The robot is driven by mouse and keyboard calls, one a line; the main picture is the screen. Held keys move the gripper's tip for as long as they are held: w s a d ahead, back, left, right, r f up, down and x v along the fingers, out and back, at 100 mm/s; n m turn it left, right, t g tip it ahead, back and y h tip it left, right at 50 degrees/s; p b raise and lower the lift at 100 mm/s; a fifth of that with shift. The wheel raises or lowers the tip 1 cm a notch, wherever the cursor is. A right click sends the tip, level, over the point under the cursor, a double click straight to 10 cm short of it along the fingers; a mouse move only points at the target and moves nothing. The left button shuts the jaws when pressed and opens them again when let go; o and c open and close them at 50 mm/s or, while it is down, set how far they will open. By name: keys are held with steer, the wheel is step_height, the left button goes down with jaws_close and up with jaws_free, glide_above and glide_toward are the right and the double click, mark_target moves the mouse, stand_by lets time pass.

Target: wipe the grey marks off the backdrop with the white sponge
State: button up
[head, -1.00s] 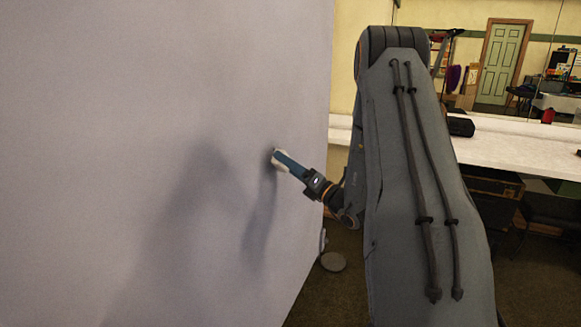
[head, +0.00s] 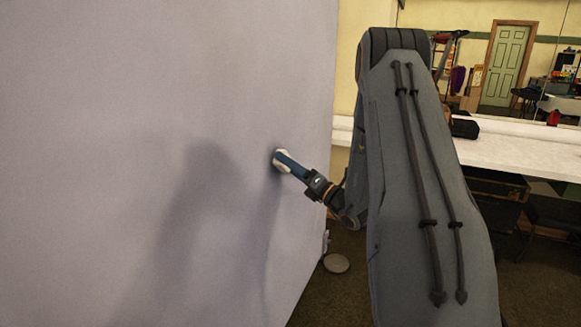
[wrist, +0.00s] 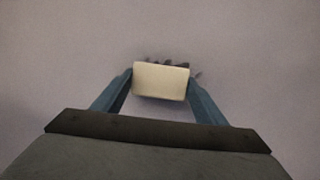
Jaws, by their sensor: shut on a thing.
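The white sponge (wrist: 161,80) is held between the two blue fingers of my gripper (wrist: 160,88) in the wrist view. In the head view my gripper (head: 293,165) reaches left to the pale backdrop (head: 110,110), with the sponge (head: 280,160) at its tip, at or very close to the surface. I cannot tell for certain whether it touches. In the wrist view dark grey marks (wrist: 197,75) show along the sponge's upper edge and at its upper right; the sponge hides part of them. No marks can be made out in the head view.
A long white counter (head: 520,158) runs behind my arm at right, with a dark object (head: 465,128) on it. A small round pale disc (head: 336,263) is low beside the backdrop's right edge. My arm's shadow falls on the backdrop.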

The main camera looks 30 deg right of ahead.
steer(key=shift+w+a, duration=0.3)
steer(key=shift+w, duration=0.1)
steer(key=shift+w+d+b, duration=0.35)
steer(key=shift+w+d, duration=0.15)
steer(key=shift+d, duration=0.2)
steer(key=shift+w+d+b, duration=0.3)
steer(key=shift+w+d, duration=0.15)
steer(key=shift+d, duration=0.25)
steer(key=w+d+b, duration=0.1)
steer(key=w+d, duration=0.1)
steer(key=d, duration=0.1)
steer(key=shift+w, duration=0.25)
steer(key=shift+s+a, duration=0.1)
